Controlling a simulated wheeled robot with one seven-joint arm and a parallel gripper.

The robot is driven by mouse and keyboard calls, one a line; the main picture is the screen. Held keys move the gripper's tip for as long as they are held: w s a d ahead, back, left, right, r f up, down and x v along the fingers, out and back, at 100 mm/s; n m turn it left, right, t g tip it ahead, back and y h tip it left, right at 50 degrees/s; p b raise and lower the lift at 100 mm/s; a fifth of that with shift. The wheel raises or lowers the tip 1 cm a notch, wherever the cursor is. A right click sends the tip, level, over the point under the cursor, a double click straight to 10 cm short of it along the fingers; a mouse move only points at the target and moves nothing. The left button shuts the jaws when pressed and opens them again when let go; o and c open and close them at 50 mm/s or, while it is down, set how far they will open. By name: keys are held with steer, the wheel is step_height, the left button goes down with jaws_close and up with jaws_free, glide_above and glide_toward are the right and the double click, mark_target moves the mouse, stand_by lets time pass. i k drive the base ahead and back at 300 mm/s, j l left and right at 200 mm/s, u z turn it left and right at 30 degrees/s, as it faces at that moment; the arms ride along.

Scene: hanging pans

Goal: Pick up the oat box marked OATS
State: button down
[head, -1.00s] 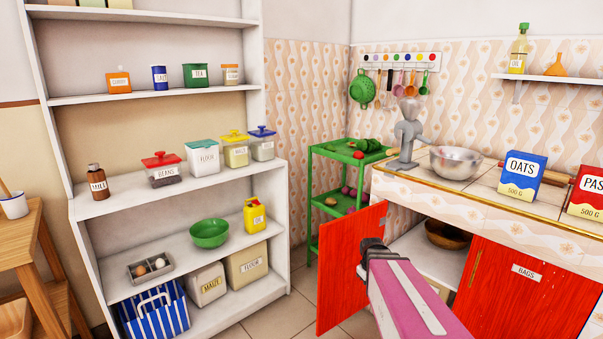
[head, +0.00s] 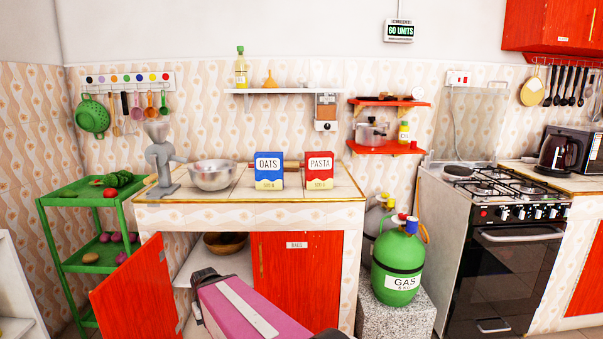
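The oat box (head: 268,173), blue with a white OATS label and a cream lower part, stands upright on the tiled counter (head: 232,193) in the head view. Its front faces me and nothing covers it. A pink link of my arm with dark ends shows low in the picture, in front of the cupboard and below the counter top. No gripper fingers can be made out, so my gripper is not in view.
A red pasta box (head: 319,173) stands just right of the oat box, and a metal bowl (head: 213,176) and a grey grinder (head: 161,160) to its left. A rolling pin (head: 291,165) lies behind. An open red cupboard door (head: 134,290) juts out below.

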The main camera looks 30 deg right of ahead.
mark_target(269, 167)
steer(key=z, duration=0.9)
steer(key=l, duration=0.25)
